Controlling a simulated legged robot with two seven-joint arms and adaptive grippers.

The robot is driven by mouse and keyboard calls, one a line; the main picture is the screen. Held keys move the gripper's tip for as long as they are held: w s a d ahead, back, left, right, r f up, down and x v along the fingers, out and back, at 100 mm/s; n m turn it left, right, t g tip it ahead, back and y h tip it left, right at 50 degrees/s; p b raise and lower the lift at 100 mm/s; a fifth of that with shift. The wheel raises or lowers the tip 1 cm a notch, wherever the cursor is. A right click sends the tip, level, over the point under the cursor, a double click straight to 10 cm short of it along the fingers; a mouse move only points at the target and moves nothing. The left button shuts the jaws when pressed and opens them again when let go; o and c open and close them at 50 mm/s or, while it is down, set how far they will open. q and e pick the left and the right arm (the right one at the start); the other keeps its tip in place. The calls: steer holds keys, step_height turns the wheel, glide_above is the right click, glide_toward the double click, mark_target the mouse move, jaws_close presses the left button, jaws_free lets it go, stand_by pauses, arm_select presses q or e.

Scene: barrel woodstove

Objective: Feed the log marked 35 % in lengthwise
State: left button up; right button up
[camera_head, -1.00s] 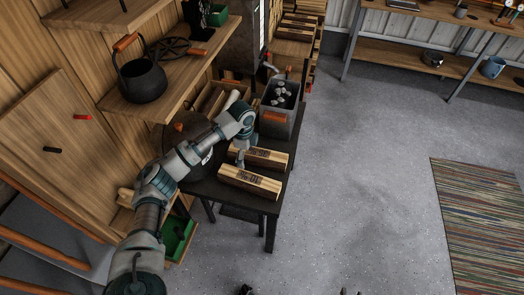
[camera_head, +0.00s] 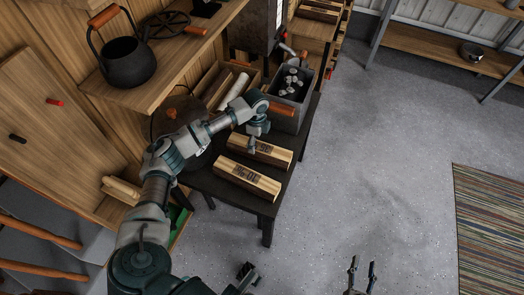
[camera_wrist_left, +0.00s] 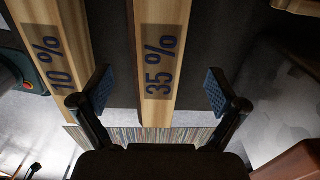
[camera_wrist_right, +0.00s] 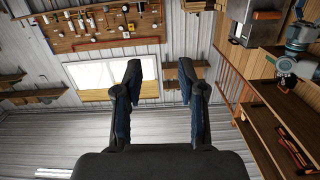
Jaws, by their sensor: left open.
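The log marked 35 % (camera_wrist_left: 160,100) is a long pale square-cut timber. In the head view it is the farther of two logs (camera_head: 274,155) lying on a dark table (camera_head: 218,187). My left gripper (camera_head: 252,146) is above its left part; its arm hides some of the log. In the left wrist view my left gripper (camera_wrist_left: 160,92) is open, with one finger on each side of the log and visible gaps. The log marked 10 % (camera_wrist_left: 56,60) lies parallel, nearer in the head view (camera_head: 247,179). My right gripper (camera_wrist_right: 156,90) is open and empty, low in the head view (camera_head: 361,276).
A grey bin (camera_head: 288,118) with pale lumps stands behind the logs. A shelf (camera_head: 165,87) with a black kettle (camera_head: 126,62) overhangs at the left. Open grey floor (camera_head: 370,180) and a striped rug (camera_head: 490,230) are to the right.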

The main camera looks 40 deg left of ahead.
mark_target(259, 147)
arm_select(q)
step_height(259, 147, down, 2)
steer(key=shift+s, duration=0.1)
steer(key=f+b, duration=0.1)
steer(key=f, duration=0.1)
steer(key=d+f+b, duration=0.1)
steer(key=f, duration=0.1)
steer(key=shift+s+d+f, duration=0.1)
steer(key=shift+d, duration=0.05)
steer(key=shift+f+b, duration=0.3)
steer(key=shift+f, duration=0.1)
jaws_close()
arm_select(e)
step_height(259, 147, up, 7)
steer(key=t, duration=0.5)
steer(key=shift+s+a+f+t+y, duration=0.2)
steer(key=shift+s+a+t+y, duration=0.1)
steer(key=shift+s+y, duration=0.1)
arm_select(q)
steer(key=shift+r, duration=0.2)
arm_select(e)
steer(key=shift+w, duration=0.1)
